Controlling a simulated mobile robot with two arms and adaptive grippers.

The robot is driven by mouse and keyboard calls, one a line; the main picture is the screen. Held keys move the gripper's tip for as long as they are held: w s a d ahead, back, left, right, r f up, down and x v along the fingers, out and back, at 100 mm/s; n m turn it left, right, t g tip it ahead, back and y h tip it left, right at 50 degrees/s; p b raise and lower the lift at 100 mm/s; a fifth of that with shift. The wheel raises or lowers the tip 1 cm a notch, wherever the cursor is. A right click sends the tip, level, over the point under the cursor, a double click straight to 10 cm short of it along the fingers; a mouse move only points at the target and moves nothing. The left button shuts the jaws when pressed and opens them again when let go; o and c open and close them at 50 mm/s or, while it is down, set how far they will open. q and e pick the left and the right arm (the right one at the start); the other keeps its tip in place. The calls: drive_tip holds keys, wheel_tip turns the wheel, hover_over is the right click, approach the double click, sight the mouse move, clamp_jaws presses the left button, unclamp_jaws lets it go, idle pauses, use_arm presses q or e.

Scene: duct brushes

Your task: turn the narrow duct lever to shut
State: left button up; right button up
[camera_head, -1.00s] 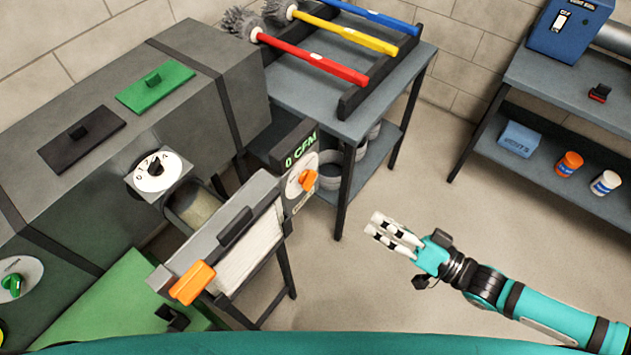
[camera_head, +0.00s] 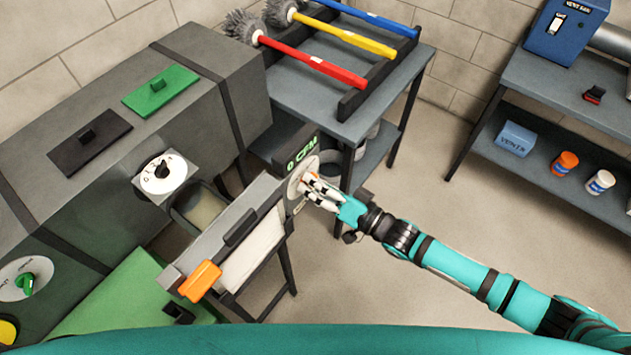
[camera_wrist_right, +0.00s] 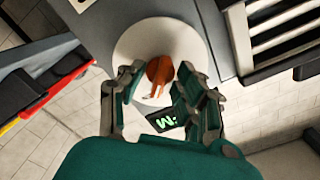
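An orange lever on a round white dial (camera_head: 294,184) sits on the end of the small grey duct unit, under a display reading 0 CFM (camera_head: 301,152). My right gripper (camera_head: 312,187) is at this dial and hides most of the lever in the head view. In the right wrist view, the orange lever (camera_wrist_right: 160,70) stands between the spread fingers of my right gripper (camera_wrist_right: 158,80). The right finger is very close to it; I cannot tell whether it touches. No label names the narrow duct lever. My left gripper is not in view.
A white dial with a black knob (camera_head: 163,172) and one with a green knob (camera_head: 25,281) are on the large grey duct. An orange handle (camera_head: 200,281) is on the small unit's front. Red, yellow and blue brushes lie on a table (camera_head: 290,92) behind.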

clamp_jaws()
drive_tip(key=shift+n, duration=0.4)
drive_tip(key=n+b, duration=0.1)
drive_tip(key=n, duration=1.6)
drive_tip(key=shift+b, duration=0.35)
idle(0.3)
